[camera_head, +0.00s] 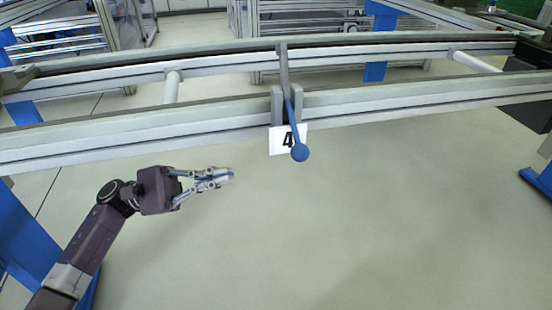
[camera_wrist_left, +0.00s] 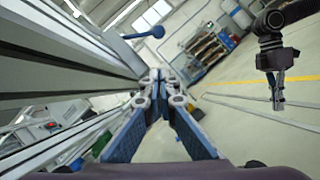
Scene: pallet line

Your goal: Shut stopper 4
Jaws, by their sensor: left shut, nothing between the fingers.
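Stopper 4 has a blue lever (camera_head: 294,120) with a round blue knob (camera_head: 300,152), in a grey bracket on the conveyor's front rail. The lever hangs down across the white label "4" (camera_head: 287,140). My left gripper (camera_head: 231,174) is shut and empty, left of the knob and a little lower in the picture, apart from it. In the left wrist view the shut fingers (camera_wrist_left: 163,80) point forward, and the blue knob (camera_wrist_left: 158,31) shows above them. My right gripper (camera_wrist_left: 278,95) hangs at the right of that view; its jaw opening is too small to tell.
The conveyor's front rail (camera_head: 130,135) runs across the picture above my left gripper. Blue legs stand at the left and right (camera_head: 540,180). The floor (camera_head: 400,200) in front of the rail is clear. Shelving (camera_wrist_left: 208,50) stands far back in the wrist view.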

